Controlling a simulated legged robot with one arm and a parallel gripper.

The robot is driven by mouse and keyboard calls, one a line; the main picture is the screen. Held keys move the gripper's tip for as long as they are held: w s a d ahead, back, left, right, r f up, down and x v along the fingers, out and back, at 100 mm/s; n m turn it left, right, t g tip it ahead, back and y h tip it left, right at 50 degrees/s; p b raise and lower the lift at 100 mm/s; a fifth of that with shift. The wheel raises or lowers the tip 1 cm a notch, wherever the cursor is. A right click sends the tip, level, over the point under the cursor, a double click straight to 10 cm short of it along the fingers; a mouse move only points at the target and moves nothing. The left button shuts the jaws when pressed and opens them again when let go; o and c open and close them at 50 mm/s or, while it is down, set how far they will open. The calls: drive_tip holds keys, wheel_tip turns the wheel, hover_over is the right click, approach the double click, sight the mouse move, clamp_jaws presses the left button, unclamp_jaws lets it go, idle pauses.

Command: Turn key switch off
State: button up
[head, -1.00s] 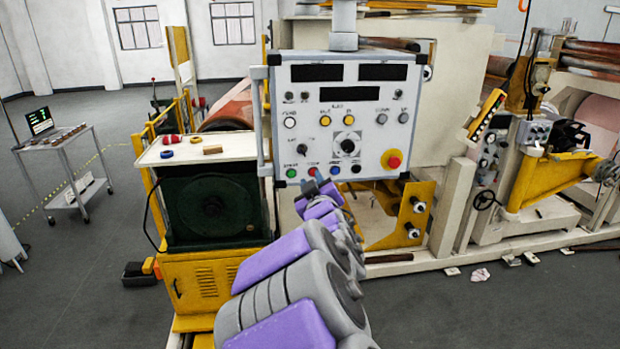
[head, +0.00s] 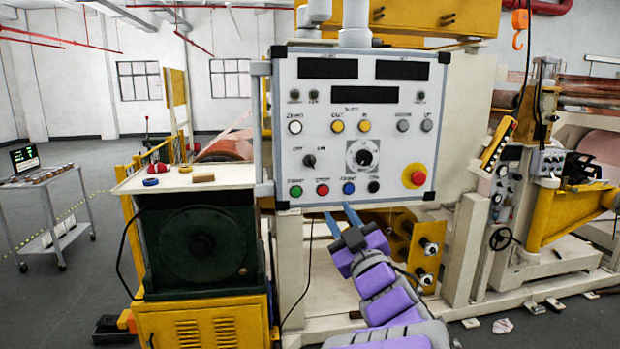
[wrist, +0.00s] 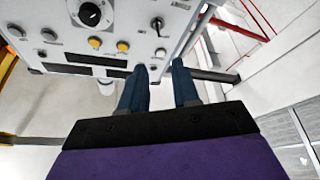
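The control panel (head: 300,225) is a pale grey box with displays, buttons and knobs. The key switch (head: 309,160) is a small black switch under the OFF and ON labels, at the panel's lower left; its exact setting is too small to tell. A black switch that looks like it also shows in the wrist view (wrist: 157,23). My gripper (head: 340,214) is just below the panel's bottom edge in the head view, below and right of the key switch. Its two blue fingers (wrist: 160,70) are apart with nothing between them, and do not visibly hold the switch.
A large round dial (head: 363,155) sits right of the key switch. A red emergency button (head: 414,177) on yellow is at the panel's lower right. Green (head: 295,191), red (head: 322,190) and blue (head: 348,188) buttons line the bottom. A green machine (head: 200,245) stands left.

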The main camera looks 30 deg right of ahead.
drive_tip(key=p, duration=0.5)
approach(313, 166)
drive_tip(key=a+x, duration=0.1)
drive_tip(key=x, duration=0.6)
drive_tip(key=shift+w+d+r, duration=0.2)
drive_tip(key=shift+w+d, duration=0.05)
drive_tip(key=shift+w, duration=0.2)
drive_tip(key=shift+w+d+r, duration=0.15)
drive_tip(key=shift+w+d, duration=0.15)
drive_tip(key=shift+w, duration=0.2)
drive_tip(key=shift+c, duration=0.2)
clamp_jaws()
